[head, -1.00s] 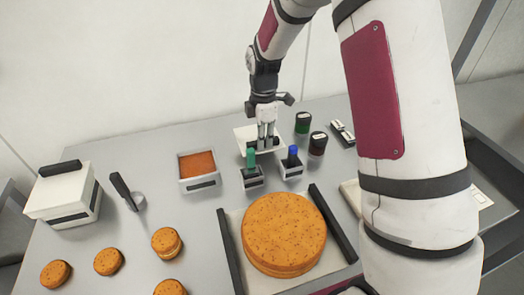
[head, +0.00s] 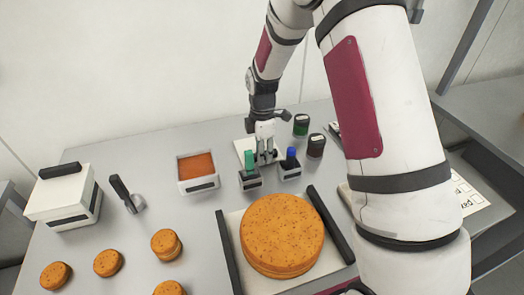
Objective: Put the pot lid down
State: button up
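The pot lid (head: 243,147) is a flat pale piece at the back of the table, behind two small white pots. Its lower part is hidden by my gripper and the green-topped item. My gripper (head: 266,157) points down over the lid, with its fingertips at or just above it. Whether the fingers are closed on a handle is too small to tell. An open white pot (head: 198,186) with orange-brown filling stands to the left of my gripper.
Small pots with a green-topped (head: 249,162) and a blue-topped item (head: 291,157) stand close in front. Green (head: 301,126) and dark (head: 316,147) jars stand right. A large cake round (head: 282,235) lies in front; a lidded white box (head: 63,198) is far left.

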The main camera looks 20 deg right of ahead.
jog(key=s+r+m+t, duration=0.1)
jog(key=s+r+m, duration=0.1)
jog(key=r, duration=0.7)
jog(key=s+r+m, duration=0.1)
jog(key=s+r, duration=0.2)
jog(key=r, duration=0.7)
jog(key=s+r+m+t, duration=0.2)
jog(key=s+r+m, duration=0.2)
jog(key=s+m, duration=0.3)
jog(key=s+r+m+t+b, duration=0.1)
jog(key=s+r+m, duration=0.3)
jog(key=s, duration=1.3)
jog(key=m+t, duration=0.1)
jog(key=m, duration=0.3)
